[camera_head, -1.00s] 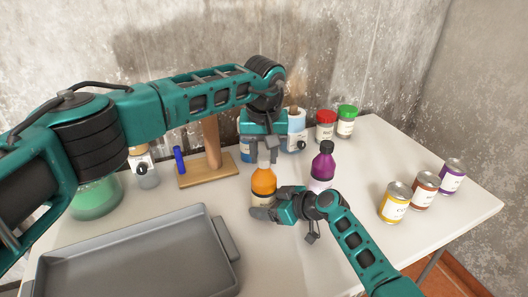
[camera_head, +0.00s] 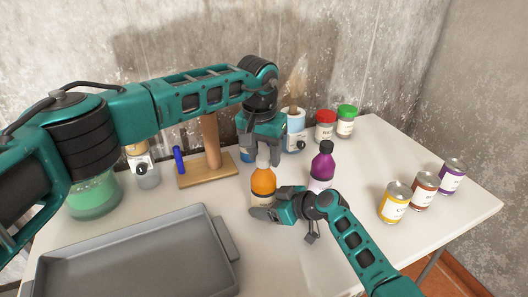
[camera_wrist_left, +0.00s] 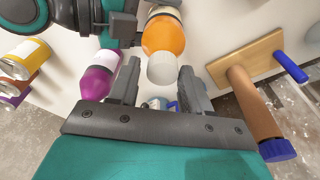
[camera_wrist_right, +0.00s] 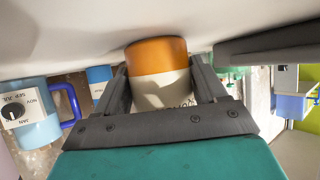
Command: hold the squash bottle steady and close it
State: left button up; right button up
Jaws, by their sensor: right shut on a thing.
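The squash bottle (camera_head: 263,182) is orange with a pale label and stands upright on the white table. A white cap (camera_wrist_left: 162,68) is at its top; whether it is tight cannot be told. My left gripper (camera_head: 263,155) is above the bottle, pointing down. In the left wrist view its open fingers stand on either side of the cap, with a gap visible at each side. My right gripper (camera_head: 264,212) is low at the bottle and shut on it. The right wrist view shows the bottle's label part (camera_wrist_right: 163,90) between the fingers.
A purple bottle (camera_head: 322,165) stands just right of the squash bottle. A grey tray (camera_head: 226,240) lies front left. A wooden stand (camera_head: 206,172) is behind left. Jars with red (camera_head: 326,117) and green (camera_head: 347,110) lids stand behind right. Several cans (camera_head: 394,203) stand at the right.

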pick_arm(q)
jog(key=n, duration=0.5)
jog(key=shift+a+y, duration=0.1)
jog(key=shift+y, duration=0.3)
jog(key=c, duration=0.7)
jog(key=shift+c, duration=0.7)
jog(key=m, duration=0.5)
jog(key=shift+h, duration=0.4)
jog(key=o, duration=0.8)
jog(key=shift+o, duration=0.2)
